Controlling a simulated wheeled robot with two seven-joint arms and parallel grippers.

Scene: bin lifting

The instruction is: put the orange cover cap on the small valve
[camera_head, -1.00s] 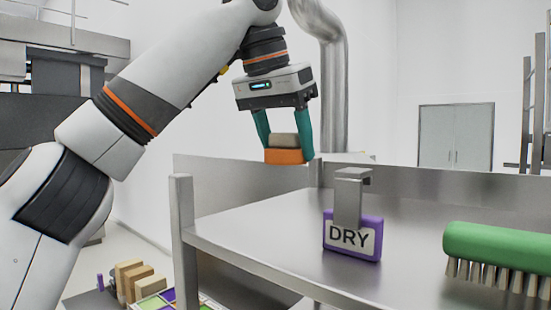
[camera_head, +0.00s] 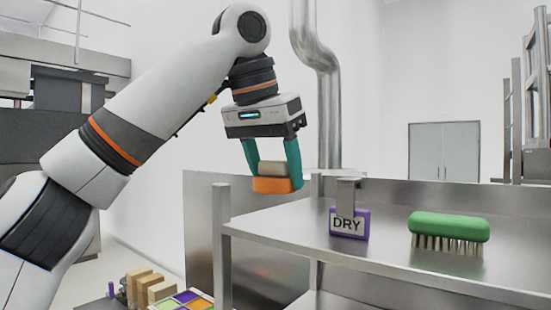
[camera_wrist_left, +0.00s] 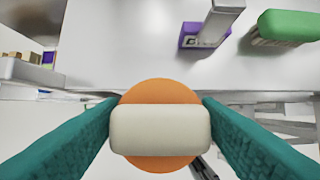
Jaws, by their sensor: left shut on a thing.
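My left gripper (camera_head: 273,172) is shut on the beige grip of the orange cover cap (camera_head: 272,186). In the left wrist view the round orange cap (camera_wrist_left: 160,90) lies beyond the beige grip, between the two teal fingers. I cannot make out a small valve in either view. My right gripper is not in view.
A steel table (camera_head: 300,238) bears a purple block marked DRY (camera_head: 350,230) with a metal hook piece and a green brush (camera_head: 450,227). A coloured tray (camera_head: 182,299) and several tan blocks (camera_head: 150,285) sit low at the left. The tabletop's middle is largely clear.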

